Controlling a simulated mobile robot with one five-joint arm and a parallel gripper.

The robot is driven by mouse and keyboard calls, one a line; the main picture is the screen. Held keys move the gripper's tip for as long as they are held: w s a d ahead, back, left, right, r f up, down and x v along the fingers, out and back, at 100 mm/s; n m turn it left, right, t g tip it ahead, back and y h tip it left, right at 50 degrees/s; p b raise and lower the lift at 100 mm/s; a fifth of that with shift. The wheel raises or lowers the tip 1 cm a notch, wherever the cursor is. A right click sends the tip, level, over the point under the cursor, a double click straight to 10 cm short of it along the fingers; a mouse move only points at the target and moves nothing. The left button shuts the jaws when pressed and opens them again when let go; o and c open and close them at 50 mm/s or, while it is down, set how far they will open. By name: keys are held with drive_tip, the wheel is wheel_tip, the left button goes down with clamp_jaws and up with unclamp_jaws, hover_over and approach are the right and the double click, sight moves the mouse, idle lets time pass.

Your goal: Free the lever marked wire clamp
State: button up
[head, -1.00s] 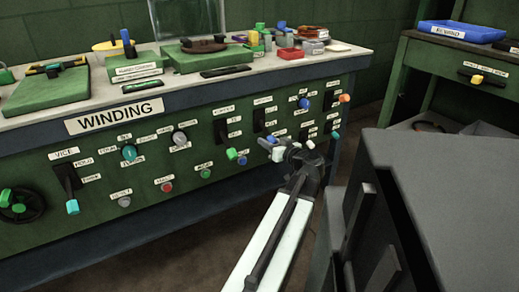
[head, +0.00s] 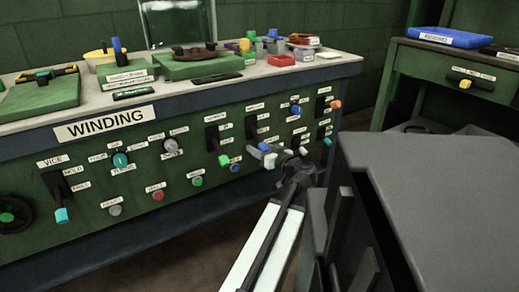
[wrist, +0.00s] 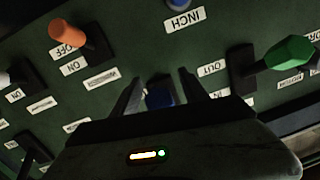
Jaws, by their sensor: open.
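My gripper (head: 265,155) is open and empty in front of the right half of the green panel; it also shows in the wrist view (wrist: 160,78). Between its fingers in the wrist view is a blue knob (wrist: 160,96); I cannot tell whether they touch it. A lever with an orange handle (wrist: 68,33), beside OFF and ON, is left of the fingers. A lever with a green handle (wrist: 288,54), beside OUT and IN, is right of them. Their smaller labels are too blurred to read, so I cannot tell which is the wire clamp. No sleeve is discernible.
The panel marked WINDING (head: 105,123) carries several more levers and buttons, including a teal-tipped vice lever (head: 60,205). A blue INCH knob (wrist: 180,4) is at the wrist view's top. The bench top holds parts and a red box (head: 281,60). A dark grey box-like body fills the lower right.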

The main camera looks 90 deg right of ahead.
drive_tip(key=v, duration=0.7)
drive_tip(key=shift+s+a+p, duration=0.15)
drive_tip(key=shift+a+p, duration=0.15)
drive_tip(key=shift+p, duration=0.05)
